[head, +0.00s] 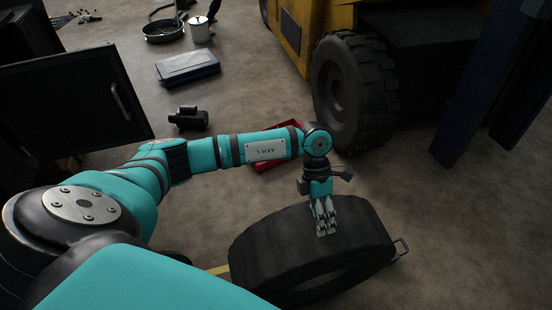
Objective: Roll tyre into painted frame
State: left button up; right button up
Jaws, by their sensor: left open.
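A black tyre (275,240) stands on its tread or leans on the floor at the lower centre, its opening facing toward me. My left gripper (326,228) points down at the tyre's upper tread, its fingers over or against it; I cannot tell whether they touch. It is open and holds nothing. A short yellow strip (218,270) shows on the floor at the tyre's left; it may be part of the painted frame. The rest of the frame is not visible. My right gripper is not in view.
A yellow forklift (330,20) with a large black wheel (350,95) stands behind. A red tray (277,160) lies partly behind my arm. A thin metal handle (402,250) shows right of the tyre. A dark motor-like part (188,118) and a flat case (187,68) lie at left. Floor at right is clear.

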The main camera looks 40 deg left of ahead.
aim_at(302, 231)
pick_arm(q)
jog(key=shift+s+a+r+p, duration=0.15)
jog(key=shift+s+a+p, duration=0.35)
jog(key=shift+s+a, duration=0.15)
jog(key=shift+s+a+p, duration=0.3)
jog(key=shift+s+a, duration=0.05)
jog(key=shift+s, duration=0.3)
jog(key=shift+s+a+r+p, duration=0.1)
jog(key=shift+s+a+p, duration=0.3)
jog(key=shift+s+a, duration=0.2)
jog(key=shift+s+a+p, duration=0.5)
jog(key=shift+s+a, duration=0.2)
jog(key=shift+s, duration=0.35)
jog(key=shift+s+a+r+p, duration=0.1)
jog(key=shift+s+a+p, duration=0.25)
jog(key=shift+s+a, duration=0.4)
jog(key=shift+s+a+p, duration=0.3)
jog(key=shift+s+a, duration=0.2)
jog(key=shift+s, duration=0.35)
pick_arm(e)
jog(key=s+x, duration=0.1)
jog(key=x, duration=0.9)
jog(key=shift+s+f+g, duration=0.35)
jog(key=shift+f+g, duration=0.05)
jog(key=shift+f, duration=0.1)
pick_arm(q)
jog(key=shift+r, duration=0.1)
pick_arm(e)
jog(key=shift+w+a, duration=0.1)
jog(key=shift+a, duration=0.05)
